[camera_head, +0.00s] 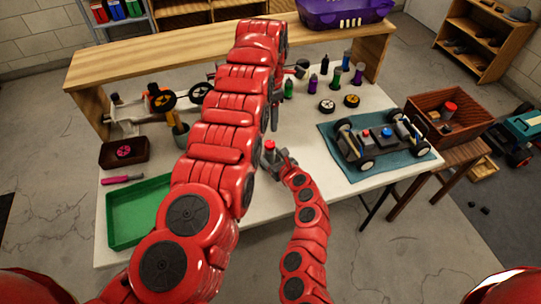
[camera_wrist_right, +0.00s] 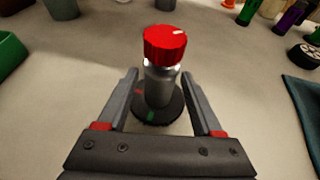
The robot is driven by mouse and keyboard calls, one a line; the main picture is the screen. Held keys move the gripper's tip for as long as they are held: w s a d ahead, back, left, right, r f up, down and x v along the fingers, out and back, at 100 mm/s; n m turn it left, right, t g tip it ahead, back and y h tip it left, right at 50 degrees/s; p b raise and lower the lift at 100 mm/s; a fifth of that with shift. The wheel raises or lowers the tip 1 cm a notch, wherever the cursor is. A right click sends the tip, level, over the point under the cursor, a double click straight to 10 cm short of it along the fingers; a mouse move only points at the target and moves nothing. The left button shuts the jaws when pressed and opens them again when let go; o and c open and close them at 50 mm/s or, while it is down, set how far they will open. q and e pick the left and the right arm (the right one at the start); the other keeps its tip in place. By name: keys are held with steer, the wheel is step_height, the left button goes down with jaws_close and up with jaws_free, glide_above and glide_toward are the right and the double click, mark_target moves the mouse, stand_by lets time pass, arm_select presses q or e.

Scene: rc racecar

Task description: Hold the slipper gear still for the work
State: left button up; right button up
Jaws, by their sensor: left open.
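A silver cylinder (camera_wrist_right: 158,88) with a red cap (camera_wrist_right: 166,42) stands upright on a dark round disc (camera_wrist_right: 150,108) with red and green marks. I cannot tell whether this disc is the slipper gear. My right gripper (camera_wrist_right: 160,75) is open, with one finger on each side of the cylinder and visible gaps. The red cap (camera_head: 270,145) also shows in the head view, beside my right gripper (camera_head: 275,157). My left gripper (camera_head: 275,118) is open above the table, partly hidden by its own arm.
A car chassis (camera_head: 376,142) sits on a blue mat (camera_head: 347,173) at right. Several bottles (camera_head: 337,78) and two wheels (camera_head: 327,106) stand behind. A green tray (camera_head: 122,239), a brown tray (camera_head: 112,154) and a pink-handled tool (camera_head: 122,179) lie at left. My left arm hides mid-table.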

jaws_close()
arm_select(q)
steer(key=o, duration=0.3)
steer(key=shift+w+a+f, duration=0.1)
steer(key=shift+f, duration=0.05)
steer(key=shift+o, duration=0.2)
steer(key=w+a+f+m+t+h, duration=0.1)
steer(key=w+a+f+h, duration=0.25)
steer(key=f, duration=0.25)
steer(key=n+t+h, duration=0.3)
steer(key=t+h, duration=0.6)
steer(key=h, duration=0.1)
glide_toward(270, 145)
steer(key=shift+w+d+f, duration=0.8)
steer(key=shift+w+d, duration=0.1)
steer(key=shift+s+a+n+t, duration=0.2)
steer(key=shift+s+n+t, duration=0.2)
steer(key=shift+s+t, duration=0.25)
steer(key=shift+t, duration=0.25)
steer(key=x, duration=1.2)
steer(key=shift+c, duration=0.2)
